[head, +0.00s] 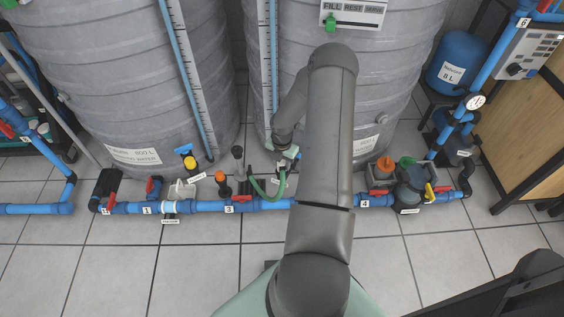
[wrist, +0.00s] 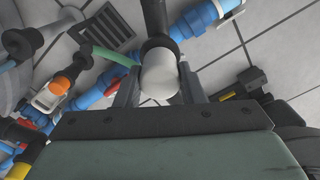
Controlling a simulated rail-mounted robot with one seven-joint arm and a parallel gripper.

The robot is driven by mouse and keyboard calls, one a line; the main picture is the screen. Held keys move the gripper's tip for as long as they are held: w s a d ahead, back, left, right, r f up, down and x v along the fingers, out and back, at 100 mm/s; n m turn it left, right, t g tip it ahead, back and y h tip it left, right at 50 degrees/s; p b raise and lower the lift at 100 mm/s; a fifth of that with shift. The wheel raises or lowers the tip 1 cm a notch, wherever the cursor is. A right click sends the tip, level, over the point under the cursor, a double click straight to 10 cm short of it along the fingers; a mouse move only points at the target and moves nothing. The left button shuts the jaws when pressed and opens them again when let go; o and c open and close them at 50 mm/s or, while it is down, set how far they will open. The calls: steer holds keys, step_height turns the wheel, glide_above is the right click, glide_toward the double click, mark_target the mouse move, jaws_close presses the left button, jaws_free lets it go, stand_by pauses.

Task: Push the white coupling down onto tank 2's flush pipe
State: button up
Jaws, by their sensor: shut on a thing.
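The white coupling (wrist: 159,75) sits between the two grey fingers of my gripper (wrist: 157,86) in the wrist view. The fingers are shut on its sides. In the head view my gripper (head: 284,163) is low in front of the right-hand tank (head: 385,75), beside the green hose. My arm and wrist hide much of the grip there, and the coupling is not clearly visible.
A blue pipe line (head: 265,204) with red-handled valves runs along the floor. A green hose (head: 268,191) curves just left of my gripper. A black funnel on a grey pipe (head: 239,157) stands further left. The tiled floor in front is clear.

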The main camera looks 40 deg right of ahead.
mark_target(282, 162)
steer(key=shift+f, duration=0.4)
stand_by(0.5)
steer(key=o, duration=1)
step_height(282, 162, up, 18)
steer(key=p, duration=0.5)
steer(key=shift+f, duration=0.25)
